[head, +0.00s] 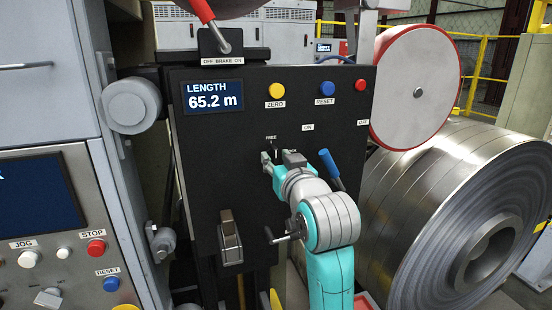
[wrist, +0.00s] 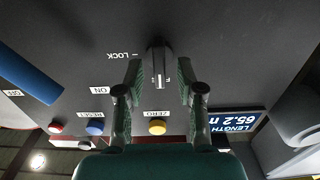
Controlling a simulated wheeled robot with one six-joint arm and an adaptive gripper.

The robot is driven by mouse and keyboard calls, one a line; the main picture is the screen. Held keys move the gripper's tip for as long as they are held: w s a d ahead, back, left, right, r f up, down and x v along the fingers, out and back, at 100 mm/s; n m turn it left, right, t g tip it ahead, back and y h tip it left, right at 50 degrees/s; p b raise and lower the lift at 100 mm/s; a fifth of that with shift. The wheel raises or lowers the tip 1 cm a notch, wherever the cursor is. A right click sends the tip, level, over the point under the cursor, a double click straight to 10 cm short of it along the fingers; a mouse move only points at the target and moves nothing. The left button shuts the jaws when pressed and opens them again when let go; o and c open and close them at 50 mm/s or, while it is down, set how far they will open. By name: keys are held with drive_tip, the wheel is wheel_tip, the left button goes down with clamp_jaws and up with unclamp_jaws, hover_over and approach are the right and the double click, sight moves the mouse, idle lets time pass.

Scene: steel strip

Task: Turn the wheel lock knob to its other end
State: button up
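The wheel lock knob (wrist: 158,62) is a dark bar-shaped knob with a light mark on the black panel, at the top middle of the wrist view. Its marked end points down in that view, towards the yellow ZERO button's side. The LOCK label (wrist: 123,56) is to its left there. The FREE label (head: 271,137) shows above my gripper in the head view. My gripper (head: 277,156) is open at the panel; in the wrist view its fingers (wrist: 159,70) stand either side of the knob with gaps. In the head view the gripper largely hides the knob.
A blue-handled lever (head: 330,168) stands close right of my gripper; its blue handle also shows in the wrist view (wrist: 28,78). A larger lever (head: 229,235) sits lower left. ZERO (head: 277,90) and RESET (head: 325,89) buttons are above. A steel coil (head: 420,210) is at right.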

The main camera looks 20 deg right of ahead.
drive_tip(key=shift+w, duration=0.5)
clamp_jaws()
